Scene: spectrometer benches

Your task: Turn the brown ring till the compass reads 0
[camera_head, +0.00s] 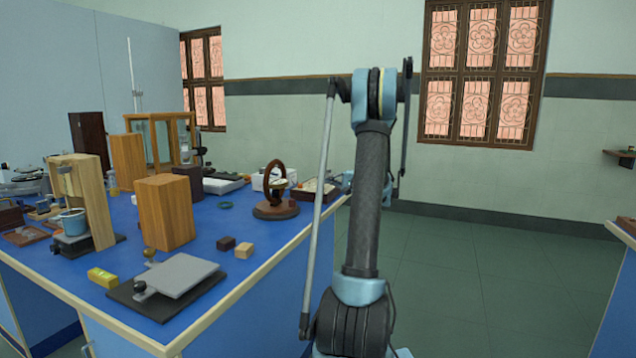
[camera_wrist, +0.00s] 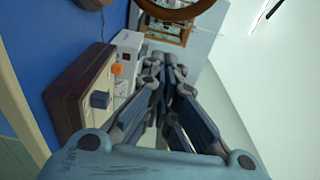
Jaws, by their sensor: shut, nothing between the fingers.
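The brown ring (camera_head: 268,180) stands upright on a round brown base (camera_head: 276,211) near the right edge of the blue bench. A small pale compass piece (camera_head: 279,183) sits within the ring; its reading is too small to make out. In the wrist view, part of a brown ring (camera_wrist: 178,12) shows at the top edge, beyond the fingertips. My gripper (camera_wrist: 170,72) is shut and empty, apart from the ring. In the head view my gripper is mostly hidden behind my arm, to the right of the ring.
A brown case with knobs (camera_wrist: 75,118) and a white box (camera_wrist: 127,44) lie left of my gripper. On the blue bench (camera_head: 222,262), a wooden block (camera_head: 165,213) and small blocks stand left of the ring. Open floor (camera_head: 450,270) lies to the right.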

